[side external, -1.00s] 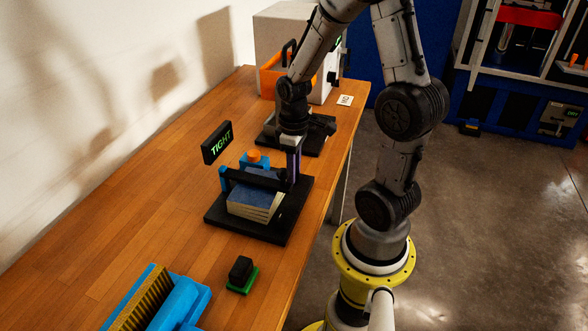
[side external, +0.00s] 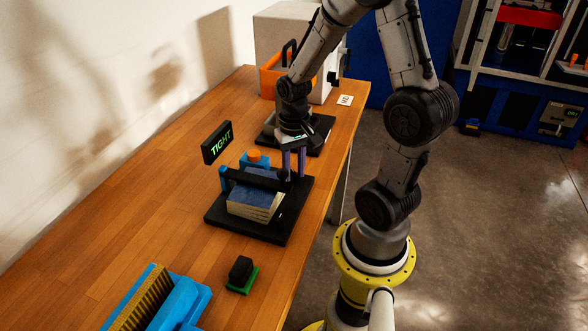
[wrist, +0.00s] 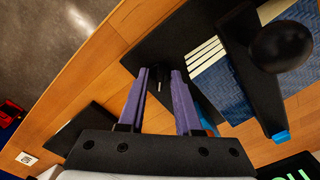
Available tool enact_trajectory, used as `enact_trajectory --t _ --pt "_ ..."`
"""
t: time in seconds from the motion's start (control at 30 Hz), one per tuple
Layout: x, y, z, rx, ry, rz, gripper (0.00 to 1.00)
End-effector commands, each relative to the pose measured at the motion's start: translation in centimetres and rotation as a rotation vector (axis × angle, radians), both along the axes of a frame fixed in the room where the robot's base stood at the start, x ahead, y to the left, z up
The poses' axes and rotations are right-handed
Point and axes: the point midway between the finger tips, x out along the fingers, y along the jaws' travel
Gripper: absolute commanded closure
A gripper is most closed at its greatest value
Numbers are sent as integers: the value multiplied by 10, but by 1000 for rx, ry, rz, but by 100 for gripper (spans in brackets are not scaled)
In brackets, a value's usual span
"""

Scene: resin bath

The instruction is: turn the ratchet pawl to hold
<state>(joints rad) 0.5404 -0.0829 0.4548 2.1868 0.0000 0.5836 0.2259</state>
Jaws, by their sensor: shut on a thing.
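A black press (side external: 272,232) stands on the wooden bench, its bar (side external: 255,180) lying across a blue-covered stack of books (side external: 245,207). The stack (wrist: 235,85) and a round black knob (wrist: 282,46) also show in the wrist view. My gripper (side external: 294,173) points down at the right end of the bar. In the wrist view its purple fingers (wrist: 160,72) stand either side of a small dark part, the ratchet pawl (wrist: 156,84), and are shut on it. The pawl is mostly hidden, and its angle is hard to tell.
A sign reading TIGHT (side external: 217,142) stands behind the press. A blue part with an orange top (side external: 254,157) is beside it. A black block on a green base (side external: 241,274) and a blue tray (side external: 180,305) are nearer. Bare bench lies left.

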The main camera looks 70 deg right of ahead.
Motion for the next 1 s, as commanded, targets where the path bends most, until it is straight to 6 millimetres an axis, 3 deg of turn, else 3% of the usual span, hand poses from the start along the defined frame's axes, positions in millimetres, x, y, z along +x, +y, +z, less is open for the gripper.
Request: enact_trajectory --t 0.6,1.0 --pt "1 0 2 -2 -3 -563 100" --pt "1 -1 2 -1 -3 -776 100"
